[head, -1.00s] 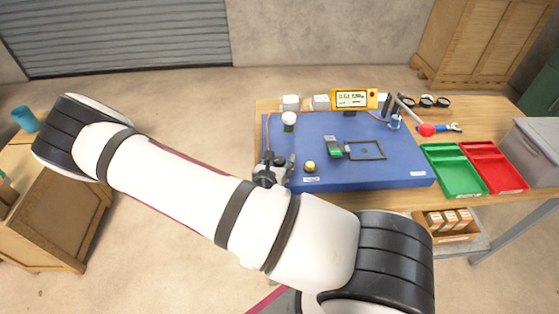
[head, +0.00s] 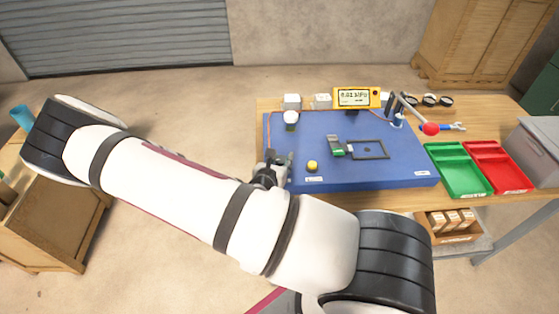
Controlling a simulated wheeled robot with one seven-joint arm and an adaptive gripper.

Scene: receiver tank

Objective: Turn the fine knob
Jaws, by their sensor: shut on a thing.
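My gripper (head: 279,164) is at the front left edge of the blue board (head: 400,170), left of the yellow knob (head: 312,166) and apart from it. Its fingers are shut on what appears to be the fine knob, which they and the wrist hide almost fully. The yellow knob stands uncovered on the board, with a small white label (head: 314,180) in front of it. The label is too small to read. A yellow display (head: 357,98) at the back shows a pressure reading, too small to read surely.
A white-topped fitting (head: 291,118) stands behind my gripper. A green-ended part and dark frame (head: 369,149) lie mid-board. A red-ended tool (head: 431,129), a green tray (head: 459,169) and a red tray (head: 497,166) are to the right.

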